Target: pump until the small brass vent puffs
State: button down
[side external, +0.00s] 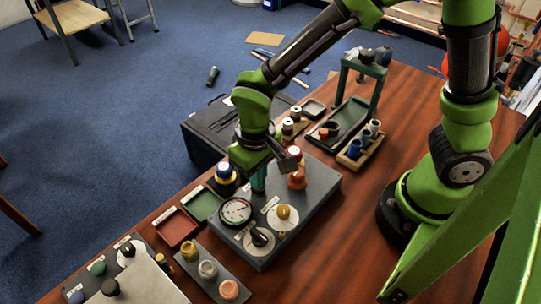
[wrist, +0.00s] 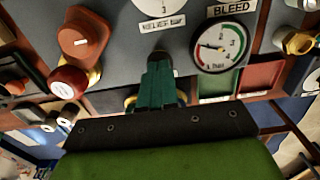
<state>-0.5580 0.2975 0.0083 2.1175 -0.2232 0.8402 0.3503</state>
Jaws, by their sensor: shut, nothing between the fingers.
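The grey manifold box (side external: 318,196) stands on the wooden table. Its round gauge (side external: 235,211) also shows in the wrist view (wrist: 221,47), with its needle pointing left. A brass-yellow knob (side external: 283,212) sits on a white dial. A black knob (side external: 259,237) sits on another dial. An orange part (side external: 297,179) with a red end stands at the box's far side; it fills the upper left of the wrist view (wrist: 86,38). My gripper (side external: 258,182) is shut and empty, pointing down over the box between gauge and orange part. I cannot tell which piece is the small vent; no puff shows.
A red tray (side external: 175,228) and a green tray (side external: 203,205) lie left of the box. A panel with several capped fittings (side external: 207,269) is in front. A green stand (side external: 372,68) and small cups are behind. Bare table (side external: 350,240) lies right of the box.

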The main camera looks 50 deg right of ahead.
jog(key=shift+s+d+f, duration=0.1)
jog(key=shift+s+f, duration=0.05)
dwell(0.4)
notch_tip(320, 180, up, 14)
dwell(0.5)
jog(key=shift+r, duration=0.2)
dwell(0.5)
jog(key=shift+r, duration=0.9)
jog(key=shift+f, duration=0.1)
notch_tip(320, 180, down, 14)
jog(key=shift+r, duration=0.1)
